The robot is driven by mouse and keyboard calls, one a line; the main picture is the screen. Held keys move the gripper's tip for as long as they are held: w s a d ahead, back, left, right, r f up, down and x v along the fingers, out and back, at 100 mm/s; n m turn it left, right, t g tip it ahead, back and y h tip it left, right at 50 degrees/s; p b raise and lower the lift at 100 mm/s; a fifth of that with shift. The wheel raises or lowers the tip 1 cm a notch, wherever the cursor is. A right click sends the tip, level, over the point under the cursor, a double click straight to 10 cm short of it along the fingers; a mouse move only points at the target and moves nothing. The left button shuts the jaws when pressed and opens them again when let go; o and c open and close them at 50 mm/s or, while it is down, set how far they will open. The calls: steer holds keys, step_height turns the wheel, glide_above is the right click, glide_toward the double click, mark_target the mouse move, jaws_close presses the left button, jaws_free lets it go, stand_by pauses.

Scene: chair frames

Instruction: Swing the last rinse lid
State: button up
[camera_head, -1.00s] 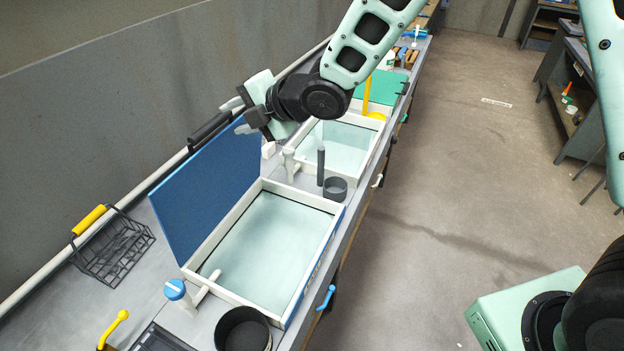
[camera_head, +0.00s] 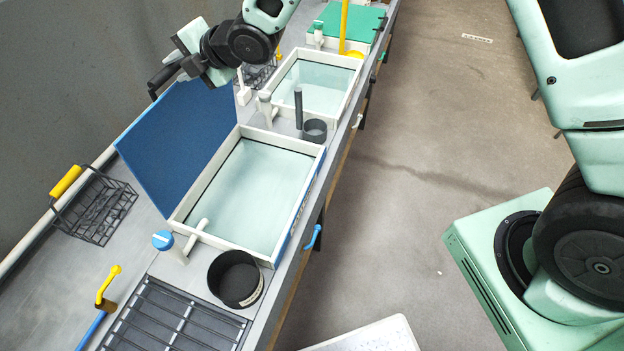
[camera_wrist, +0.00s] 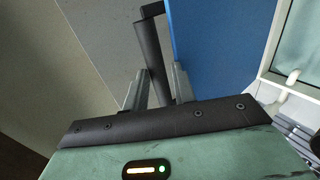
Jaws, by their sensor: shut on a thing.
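The blue lid (camera_head: 178,138) stands raised along the left long side of the near white-framed rinse tank (camera_head: 262,190) and leans back to the left. The lid also shows in the wrist view (camera_wrist: 215,45). My gripper (camera_head: 170,76) is at the lid's upper far end. In the wrist view my gripper (camera_wrist: 160,88) has its two fingers on either side of the lid's dark bar handle (camera_wrist: 152,60) and is shut on it. In the head view my gripper partly hides the handle.
A second open tank (camera_head: 315,88) and a green-lidded tank (camera_head: 345,22) stand farther along the bench. A wire basket with a yellow handle (camera_head: 95,205) lies left of the lid. A black pot (camera_head: 236,279) and a blue-capped post (camera_head: 164,241) stand at the near end.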

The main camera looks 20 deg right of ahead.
steer(key=shift+s+d+f, duration=0.1)
steer(key=shift+s+f, duration=0.15)
steer(key=shift+f, duration=0.35)
steer(key=shift+s+d+f+b, duration=0.3)
steer(key=shift+d+b, duration=0.1)
steer(key=shift+b, duration=0.05)
jaws_close()
steer(key=s+d+f+b, duration=0.1)
steer(key=s+d+b, duration=0.2)
steer(key=s+d, duration=0.1)
steer(key=shift+d, duration=0.75)
steer(key=shift+s, duration=0.1)
steer(key=shift+b, duration=0.3)
